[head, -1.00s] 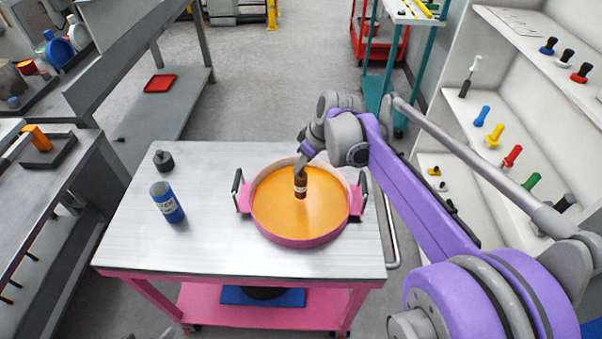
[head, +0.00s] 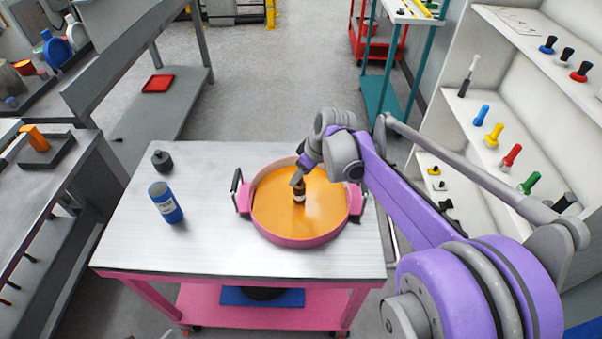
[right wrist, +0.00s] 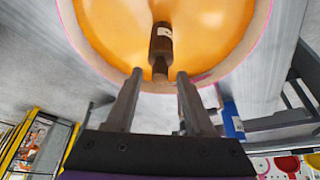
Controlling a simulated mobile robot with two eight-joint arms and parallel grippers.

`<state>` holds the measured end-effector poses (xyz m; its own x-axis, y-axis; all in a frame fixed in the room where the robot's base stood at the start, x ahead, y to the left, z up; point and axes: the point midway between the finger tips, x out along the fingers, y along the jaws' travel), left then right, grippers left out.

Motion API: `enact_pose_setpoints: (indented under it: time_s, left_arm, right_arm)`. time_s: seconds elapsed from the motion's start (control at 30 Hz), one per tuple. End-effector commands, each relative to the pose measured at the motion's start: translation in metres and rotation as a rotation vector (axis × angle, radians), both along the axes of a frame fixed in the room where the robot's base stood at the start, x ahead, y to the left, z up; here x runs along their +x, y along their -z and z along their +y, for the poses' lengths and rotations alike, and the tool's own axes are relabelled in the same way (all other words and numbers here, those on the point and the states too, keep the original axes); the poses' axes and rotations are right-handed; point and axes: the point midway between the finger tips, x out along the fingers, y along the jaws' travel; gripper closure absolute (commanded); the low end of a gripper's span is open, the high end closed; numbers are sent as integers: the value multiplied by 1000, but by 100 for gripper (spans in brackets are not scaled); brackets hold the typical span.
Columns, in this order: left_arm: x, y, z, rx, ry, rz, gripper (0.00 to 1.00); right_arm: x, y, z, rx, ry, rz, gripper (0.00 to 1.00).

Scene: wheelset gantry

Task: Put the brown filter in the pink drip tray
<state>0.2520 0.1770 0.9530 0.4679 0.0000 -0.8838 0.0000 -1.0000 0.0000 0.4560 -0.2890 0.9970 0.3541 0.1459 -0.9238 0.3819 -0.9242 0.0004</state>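The brown filter (head: 299,192), a small dark bottle shape with a pale label, stands upright in the pink drip tray (head: 300,241), near the middle of its orange floor. In the right wrist view the brown filter (right wrist: 161,46) shows just beyond and between the fingertips, its narrow neck toward me. My right gripper (right wrist: 159,76) is open, with a gap on both sides of the neck. In the head view the right gripper (head: 297,178) is at the filter's top and partly hides it. My left gripper is not in view.
The tray sits on a metal-topped pink cart (head: 230,262). A blue can (head: 165,203) and a dark capped weight-like piece (head: 162,160) stand to the left, with free top between them and the tray. White shelves (head: 500,120) with coloured-handled tools are at the right.

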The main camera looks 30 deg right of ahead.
Motion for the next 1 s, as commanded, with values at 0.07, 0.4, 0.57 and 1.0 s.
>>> enact_pose_setpoints:
  time_s: [0.07,0.4,0.57,1.0]
  left_arm:
    - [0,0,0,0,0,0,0]
    - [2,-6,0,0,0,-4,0]
    - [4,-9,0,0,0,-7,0]
    - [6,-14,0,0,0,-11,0]
  right_arm:
    - [0,0,0,0,0,0,46]
    - [-9,-28,-4,0,1,0,46]
    - [-22,-61,-9,-1,2,-1,46]
    - [-43,-114,-18,0,1,0,46]
